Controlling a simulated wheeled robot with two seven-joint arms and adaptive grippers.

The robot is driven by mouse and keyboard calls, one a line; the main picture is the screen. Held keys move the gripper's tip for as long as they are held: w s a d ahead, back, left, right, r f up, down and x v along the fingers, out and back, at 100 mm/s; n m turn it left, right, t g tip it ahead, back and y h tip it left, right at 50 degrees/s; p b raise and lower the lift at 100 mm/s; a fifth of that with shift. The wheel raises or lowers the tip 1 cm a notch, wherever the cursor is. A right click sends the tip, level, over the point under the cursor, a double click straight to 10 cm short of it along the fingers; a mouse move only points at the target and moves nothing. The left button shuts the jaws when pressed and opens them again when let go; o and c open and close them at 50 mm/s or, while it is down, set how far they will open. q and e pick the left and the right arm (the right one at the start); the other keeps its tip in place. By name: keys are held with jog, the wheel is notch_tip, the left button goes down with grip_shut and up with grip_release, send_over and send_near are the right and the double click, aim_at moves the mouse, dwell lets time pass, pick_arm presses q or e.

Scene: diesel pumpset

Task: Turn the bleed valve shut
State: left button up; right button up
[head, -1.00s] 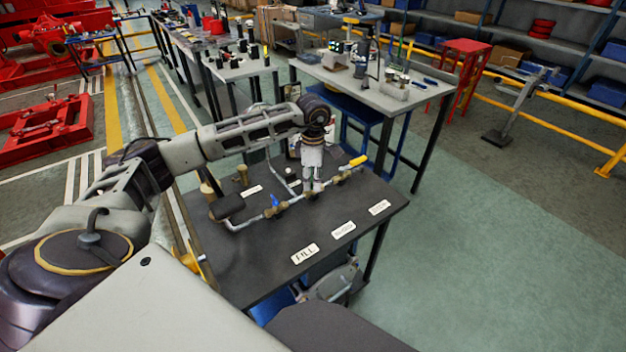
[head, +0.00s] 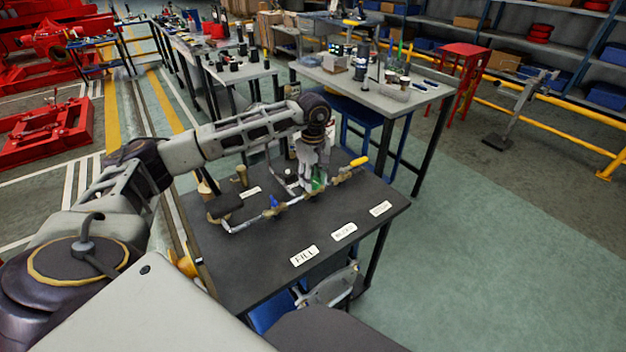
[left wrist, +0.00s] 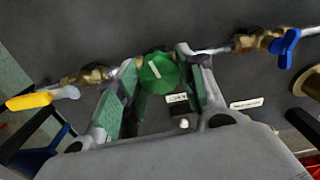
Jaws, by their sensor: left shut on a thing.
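The bleed valve's green handle (left wrist: 158,73) is in the middle of the left wrist view, with a pale bar mark on its face. It also shows in the head view (head: 319,182), partly hidden by my gripper. My left gripper (left wrist: 156,62) has one finger on each side of the green handle and is shut on it. In the head view the gripper (head: 312,176) points down over the middle of the pipe (head: 245,223). The middle label (head: 343,231) lies on the dark table (head: 240,270).
A blue-handled valve (head: 274,202) and a yellow-handled valve (head: 358,162) sit on the same pipe, either side of the green one. Upright brass-coloured fittings (head: 242,175) stand behind the pipe. The table's front right is clear except for labels.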

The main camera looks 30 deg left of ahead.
pick_arm(q)
jog(key=shift+w+m, duration=0.1)
jog(key=shift+m, duration=0.9)
jog(key=shift+r+m, duration=0.1)
jog(key=shift+m, duration=0.5)
pick_arm(e)
jog(key=shift+w+a+r, duration=0.2)
jog(key=shift+w+r, duration=0.1)
jog(key=shift+r, duration=0.2)
jog(key=shift+w+a+r, duration=0.2)
jog(key=shift+w+r, duration=0.05)
jog(key=shift+r, duration=0.2)
jog(key=shift+w, duration=0.2)
pick_arm(q)
jog(key=o, duration=1)
pick_arm(e)
jog(key=shift+w+a, duration=0.1)
pick_arm(q)
jog(key=shift+r, duration=5.95)
